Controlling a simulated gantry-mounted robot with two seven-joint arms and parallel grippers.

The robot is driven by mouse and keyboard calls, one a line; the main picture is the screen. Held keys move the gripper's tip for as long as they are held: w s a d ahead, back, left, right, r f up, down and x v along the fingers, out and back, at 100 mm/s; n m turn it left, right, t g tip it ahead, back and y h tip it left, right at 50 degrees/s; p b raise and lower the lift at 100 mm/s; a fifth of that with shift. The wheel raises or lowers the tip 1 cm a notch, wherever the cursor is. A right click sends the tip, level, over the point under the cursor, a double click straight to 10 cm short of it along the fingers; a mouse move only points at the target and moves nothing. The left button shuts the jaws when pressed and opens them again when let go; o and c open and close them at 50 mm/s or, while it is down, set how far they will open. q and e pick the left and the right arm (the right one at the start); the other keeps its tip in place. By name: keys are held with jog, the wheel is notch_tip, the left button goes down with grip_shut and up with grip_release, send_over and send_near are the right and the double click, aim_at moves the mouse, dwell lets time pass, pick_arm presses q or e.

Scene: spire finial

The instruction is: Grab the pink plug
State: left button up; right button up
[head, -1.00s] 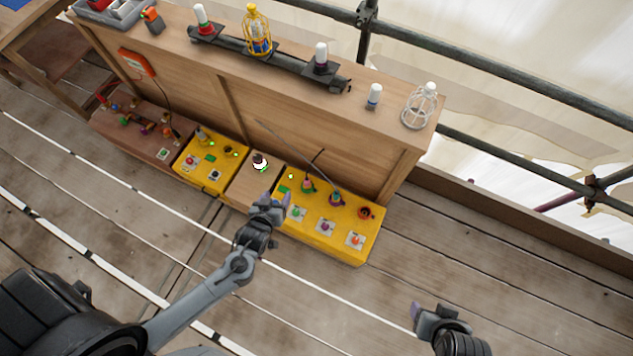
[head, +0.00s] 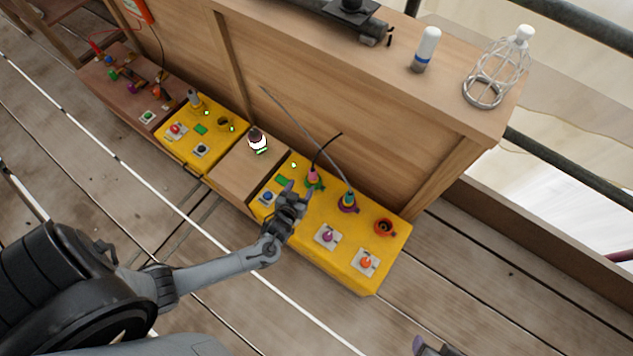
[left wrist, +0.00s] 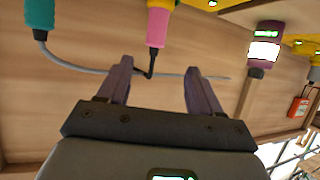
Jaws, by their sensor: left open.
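The pink plug (head: 313,174) stands in a green-ringed socket on the right yellow box (head: 340,270), with a black cable rising from it. My left gripper (head: 298,190) is open just in front of the plug. In the left wrist view the pink plug (left wrist: 158,26) hangs from the top, beyond the open left gripper (left wrist: 160,68). Its black cable shows between the fingertips; the plug itself is outside them. My right gripper (head: 425,346) is cut off at the bottom edge, and its jaw state does not show.
A teal plug (head: 350,198) with a grey cable stands right of the pink one; it also shows in the left wrist view (left wrist: 40,14). An orange socket (head: 385,227) is farther right. A wooden panel (head: 290,90) rises behind.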

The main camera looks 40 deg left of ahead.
aim_at(311, 177)
pick_arm(q)
jog(key=w+f+b, duration=0.1)
jog(key=w+b, duration=0.1)
jog(key=w+a+f+b, duration=0.1)
jog(key=w+f+b, duration=0.1)
jog(key=w+a+f+b, duration=0.1)
jog(key=w+f+b, duration=0.1)
jog(key=shift+w+f, duration=0.2)
jog(key=shift+w, duration=0.05)
jog(key=b+x, duration=0.3)
jog(key=x, duration=0.1)
jog(key=shift+w+d+f+b, duration=0.1)
jog(key=shift+w+d+b, duration=0.05)
jog(key=shift+d+b, duration=0.15)
jog(key=shift+w+a, duration=0.25)
jog(key=shift+w, duration=0.2)
pick_arm(e)
notch_tip(311, 177, down, 12)
jog(key=shift+s, duration=0.2)
jog(key=shift+r, duration=0.1)
pick_arm(q)
jog(key=c, duration=1.1)
pick_arm(e)
jog(key=shift+d, duration=0.15)
